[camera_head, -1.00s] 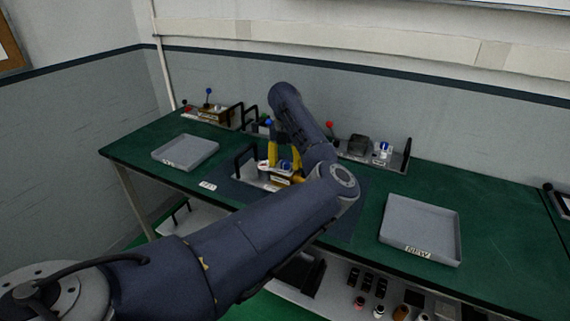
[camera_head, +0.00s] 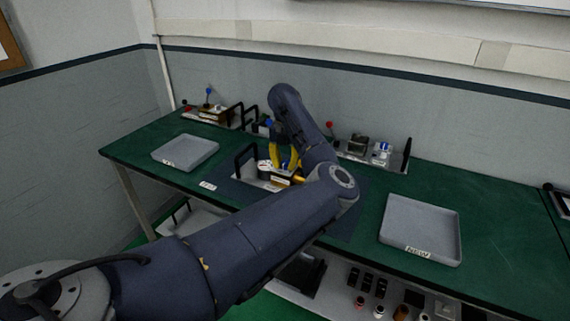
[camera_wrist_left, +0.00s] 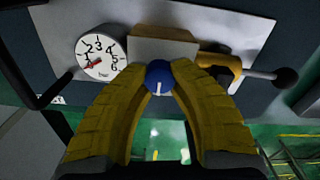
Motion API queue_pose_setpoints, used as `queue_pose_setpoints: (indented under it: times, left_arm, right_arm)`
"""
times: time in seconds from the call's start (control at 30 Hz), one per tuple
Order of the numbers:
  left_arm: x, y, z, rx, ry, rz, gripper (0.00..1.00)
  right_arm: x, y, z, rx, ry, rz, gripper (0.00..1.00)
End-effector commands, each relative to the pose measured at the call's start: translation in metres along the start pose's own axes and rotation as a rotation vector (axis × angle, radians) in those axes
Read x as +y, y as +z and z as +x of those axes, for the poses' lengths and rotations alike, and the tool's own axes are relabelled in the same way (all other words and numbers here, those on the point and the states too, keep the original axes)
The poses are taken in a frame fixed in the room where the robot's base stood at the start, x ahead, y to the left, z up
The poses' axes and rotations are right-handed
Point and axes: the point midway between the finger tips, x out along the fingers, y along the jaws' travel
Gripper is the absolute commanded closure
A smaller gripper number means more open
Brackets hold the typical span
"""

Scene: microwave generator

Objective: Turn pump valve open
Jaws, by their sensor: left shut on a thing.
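The pump valve knob (camera_wrist_left: 159,76) is round and blue with a short white line on top. In the left wrist view it sits between the yellow fingertips of my left gripper (camera_wrist_left: 160,80), which is shut on it. The white line points roughly along the fingers. In the head view my left gripper (camera_head: 285,160) reaches down over the device at the table's middle, and the arm hides part of that device. A white dial (camera_wrist_left: 100,52) with numbers and a red needle stands beside the knob. A brass fitting with a black-balled lever (camera_wrist_left: 286,78) is on the other side.
A grey tray (camera_head: 157,156) lies to the left and another grey tray (camera_head: 388,235) to the right on the green table (camera_head: 487,215). Other devices with handles (camera_head: 207,108) stand along the back. Black handle bars rise beside the central device.

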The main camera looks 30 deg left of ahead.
Motion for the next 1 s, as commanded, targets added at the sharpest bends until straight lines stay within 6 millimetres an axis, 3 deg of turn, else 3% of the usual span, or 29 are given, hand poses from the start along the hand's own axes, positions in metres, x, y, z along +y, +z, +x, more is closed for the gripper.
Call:
queue_pose_setpoints:
  times: [0.37, 1.0]
  left_arm:
    - [-0.0004, 0.0, 0.0004, 0.003, 0.0, -0.117, 1.0]
    - [-0.0017, 0.0005, 0.0009, 0.003, 0.002, -0.705, 1.0]
  right_arm:
    - [0.0, 0.0002, 0.0, 0.0, 0.0, 0.0, 0.5]
    - [-0.0001, 0.0001, 0.0, 0.0, 0.0, 0.0, 0.5]
